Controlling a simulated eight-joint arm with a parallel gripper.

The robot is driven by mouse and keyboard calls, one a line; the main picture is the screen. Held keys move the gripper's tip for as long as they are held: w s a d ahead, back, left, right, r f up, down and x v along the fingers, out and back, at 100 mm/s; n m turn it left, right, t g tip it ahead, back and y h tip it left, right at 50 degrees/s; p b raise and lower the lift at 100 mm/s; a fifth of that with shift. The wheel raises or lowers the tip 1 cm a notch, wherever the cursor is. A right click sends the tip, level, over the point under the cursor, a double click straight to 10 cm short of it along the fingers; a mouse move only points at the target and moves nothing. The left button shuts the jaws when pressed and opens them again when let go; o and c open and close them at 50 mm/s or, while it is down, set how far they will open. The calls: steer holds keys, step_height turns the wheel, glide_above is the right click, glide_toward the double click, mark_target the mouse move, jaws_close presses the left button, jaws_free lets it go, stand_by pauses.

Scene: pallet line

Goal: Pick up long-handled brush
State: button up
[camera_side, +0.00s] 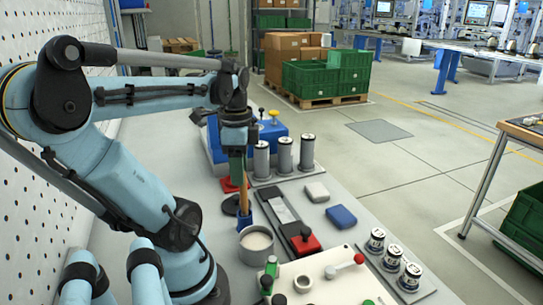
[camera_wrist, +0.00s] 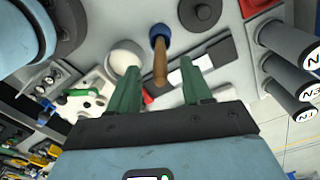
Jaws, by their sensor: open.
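The long-handled brush shows as a wooden handle (camera_side: 244,202) standing upright in a blue holder (camera_side: 244,222). In the wrist view the handle (camera_wrist: 160,68) points toward the camera, with its lower end in the blue holder (camera_wrist: 158,32). Its bristles are hidden. My gripper (camera_side: 238,172) points down at the top of the handle. In the wrist view my gripper (camera_wrist: 162,76) has its green fingers apart, and the handle appears between them with a gap on each side.
A metal pot (camera_side: 256,243) stands close in front of the holder. Grey cylinders (camera_side: 284,154) stand behind to the right. A blue block (camera_side: 341,217) and a grey block (camera_side: 316,192) lie to the right. A cream board (camera_side: 335,280) with a red-knobbed lever is in front.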

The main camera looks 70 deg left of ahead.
mark_target(244, 208)
steer(key=f, duration=0.3)
steer(key=shift+w+d+f, duration=0.15)
steer(key=shift+w+d, duration=0.05)
steer(key=shift+w, duration=0.05)
steer(key=shift+f, duration=0.9)
jaws_close()
